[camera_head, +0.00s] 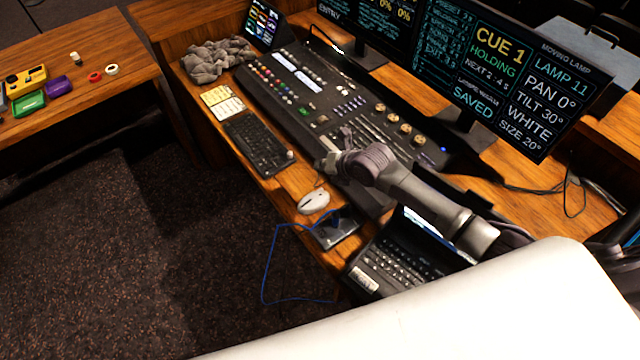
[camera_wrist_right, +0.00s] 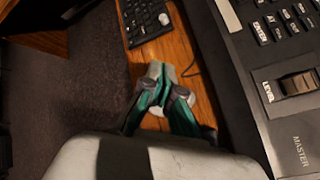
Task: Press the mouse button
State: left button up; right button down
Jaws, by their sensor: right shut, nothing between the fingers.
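The white mouse (camera_head: 313,201) lies on the wooden desk strip between the black keyboard and the laptop. My right gripper (camera_head: 328,154) is above the desk, by the front edge of the mixing console, beyond the mouse in the head view. In the right wrist view, my right gripper (camera_wrist_right: 162,78) has its teal fingers shut and empty. They cover the middle of the mouse (camera_wrist_right: 154,70), whose pale parts show around them. I cannot tell whether the fingertips touch it. My left gripper is not in view.
The black keyboard (camera_head: 258,145) has a small white round item (camera_head: 290,154) at its near end. The mixing console (camera_head: 330,110) borders the strip. A dark pad (camera_head: 335,230) with a blue cable and a laptop (camera_head: 385,270) lie nearer. The floor is open at left.

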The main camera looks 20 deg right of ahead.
aim_at(322, 192)
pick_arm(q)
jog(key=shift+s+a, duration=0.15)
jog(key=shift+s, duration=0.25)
pick_arm(e)
jog(key=shift+s+r, duration=0.1)
notch_tip(322, 192, down, 8)
jog(key=b, duration=0.6)
jog(key=shift+b, duration=0.35)
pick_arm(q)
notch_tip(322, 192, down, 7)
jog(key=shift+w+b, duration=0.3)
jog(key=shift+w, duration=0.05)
pick_arm(e)
jog(key=shift+f, duration=0.45)
pick_arm(q)
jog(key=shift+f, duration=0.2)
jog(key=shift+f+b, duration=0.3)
jog(key=shift+b, duration=0.1)
pick_arm(e)
jog(key=shift+f, duration=0.4)
